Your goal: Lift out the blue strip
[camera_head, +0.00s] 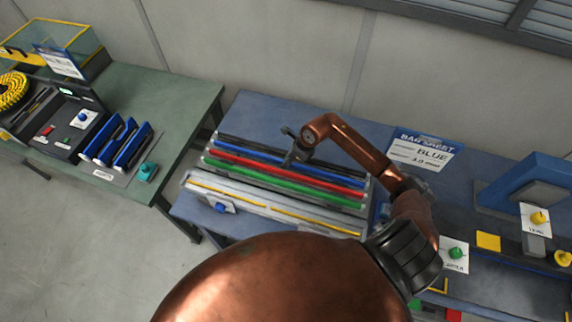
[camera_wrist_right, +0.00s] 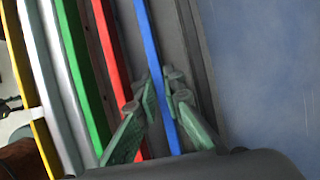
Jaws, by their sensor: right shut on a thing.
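The blue strip (camera_head: 250,151) lies in a row of long parallel coloured strips on the rack in the head view, behind the red strip. It also runs lengthwise through the right wrist view (camera_wrist_right: 148,38). My right gripper (camera_head: 291,157) is over the row near its middle, pointing down. In the right wrist view its green-grey fingers (camera_wrist_right: 164,90) stand on either side of the blue strip and are shut on it. The strip still appears level with its neighbours; I cannot tell whether it is raised. My left gripper is not in view.
The red strip (camera_wrist_right: 110,50), green strip (camera_wrist_right: 80,70) and a yellow strip (camera_wrist_right: 32,90) lie alongside. A blue press-like machine (camera_head: 525,180) is at the far right. A green table (camera_head: 185,98) is at left.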

